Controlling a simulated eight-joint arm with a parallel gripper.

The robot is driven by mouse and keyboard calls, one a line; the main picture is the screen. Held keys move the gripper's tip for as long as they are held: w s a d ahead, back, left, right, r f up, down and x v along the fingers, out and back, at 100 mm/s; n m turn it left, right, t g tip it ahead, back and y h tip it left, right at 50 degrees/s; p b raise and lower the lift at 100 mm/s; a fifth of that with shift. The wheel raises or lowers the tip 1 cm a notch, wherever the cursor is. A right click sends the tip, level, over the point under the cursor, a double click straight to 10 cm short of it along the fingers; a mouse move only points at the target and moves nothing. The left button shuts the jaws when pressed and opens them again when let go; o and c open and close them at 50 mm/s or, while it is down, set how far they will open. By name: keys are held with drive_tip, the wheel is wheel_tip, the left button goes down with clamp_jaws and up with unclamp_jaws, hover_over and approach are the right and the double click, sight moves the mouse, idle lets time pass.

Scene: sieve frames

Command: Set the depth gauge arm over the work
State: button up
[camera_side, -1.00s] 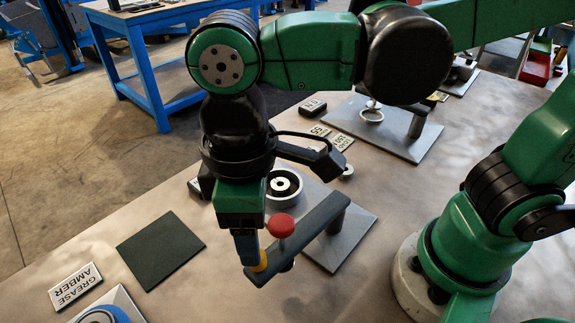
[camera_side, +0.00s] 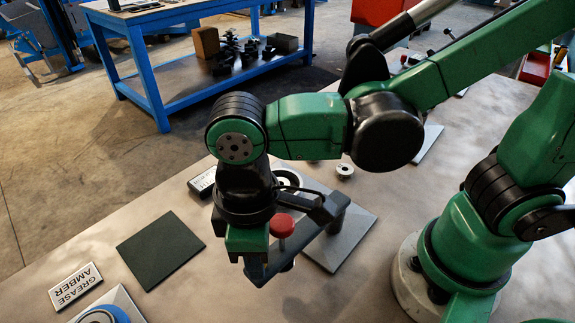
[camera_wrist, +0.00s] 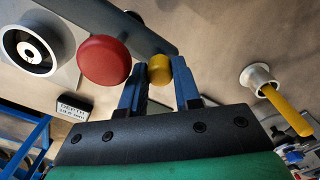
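The depth gauge arm is a dark grey bar (camera_side: 305,240) on a post over a grey plate (camera_side: 345,240). A red knob (camera_side: 282,226) stands on the bar, and it also shows in the wrist view (camera_wrist: 104,60). A yellow peg (camera_wrist: 159,69) is near the bar's free end.
A label reading DEPTH GAUGE (camera_wrist: 73,107) lies near the plate. A pale cup with a yellow handle (camera_wrist: 285,105) is at the right in the wrist view.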

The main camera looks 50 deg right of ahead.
clamp_jaws()
idle(1.1)
